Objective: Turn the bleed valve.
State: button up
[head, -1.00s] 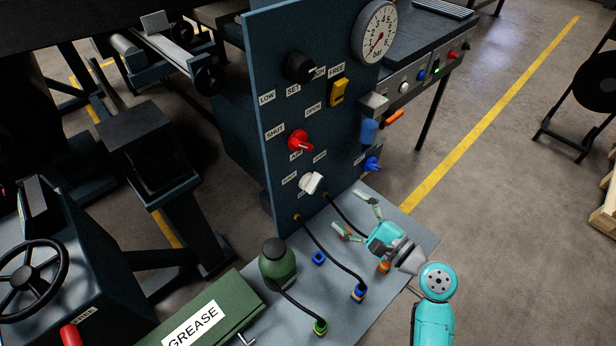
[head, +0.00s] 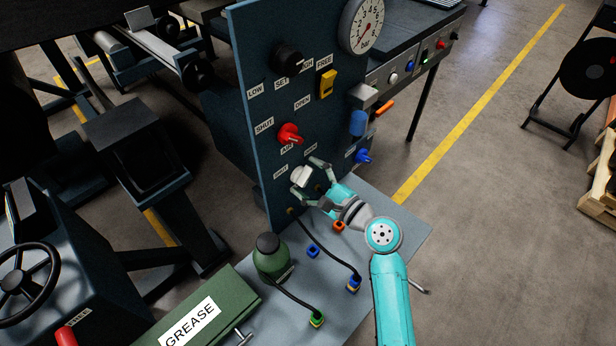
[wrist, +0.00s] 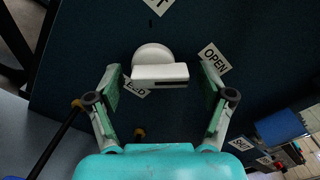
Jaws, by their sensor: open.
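The white valve knob (head: 301,174) sits low on the blue panel, below the red knob (head: 290,134). In the wrist view the white knob (wrist: 160,70) shows a round base and a straight bar handle lying level across the picture. A label beside it, partly hidden, ends in "ED". My gripper (head: 308,180) is at the panel with its fingers on either side of the white knob. In the wrist view my gripper (wrist: 161,84) is open, with a visible gap between each finger and the bar.
A yellow switch (head: 327,84), a black knob (head: 288,59) and a blue knob (head: 363,156) are also on the panel. Below, black hoses cross the grey bench (head: 385,243), near a green bottle (head: 270,258) and a green grease box (head: 205,310).

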jog(key=c, duration=1.1)
jog(key=shift+n, duration=0.3)
jog(key=n, duration=0.3)
jog(key=shift+r+n, duration=0.2)
jog(key=shift+n, duration=0.1)
jog(key=n, duration=0.4)
jog(key=shift+s+r, duration=0.1)
jog(key=shift+r, duration=0.05)
jog(key=n, duration=0.5)
jog(key=shift+s+a, duration=0.1)
jog(key=shift+a, duration=0.1)
jog(key=n, duration=0.4)
jog(key=shift+s+a+n, duration=0.1)
jog(key=shift+n, duration=0.2)
